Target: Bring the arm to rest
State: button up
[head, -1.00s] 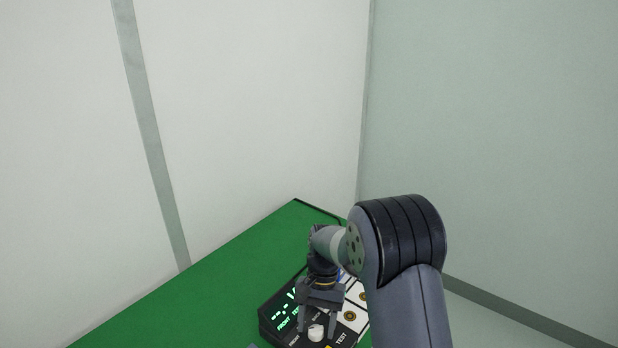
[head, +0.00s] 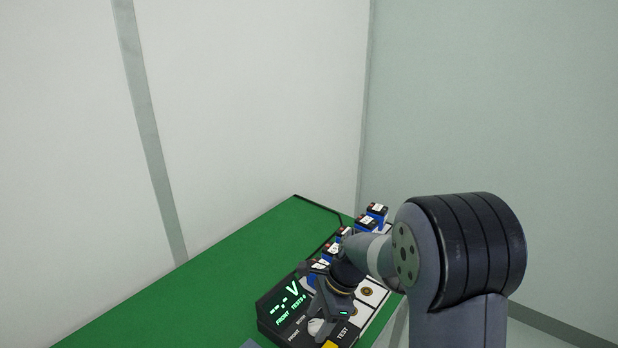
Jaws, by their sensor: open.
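My arm reaches in from the lower right of the head view. My gripper (head: 326,310) points down over the front of a black tester box (head: 270,306). Its jaws are open, close to a pale knob (head: 316,326) on the box. The knob is partly covered, and I cannot tell whether the fingers touch it. The box has a lit green display (head: 285,300) that reads dashes and a V, with "FRONT TESTS" below. The word TEST shows at its right.
The box stands on a green table (head: 190,300). A white panel with round brass-coloured contacts (head: 367,291) lies right of the box. The table's left part is clear; pale walls enclose it.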

jog(key=shift+s+m+t+b, duration=0.1)
jog(key=shift+m+t+b, duration=0.35)
jog(key=shift+m, duration=0.65)
jog(key=shift+d+r, duration=0.1)
jog(key=shift+r, duration=0.05)
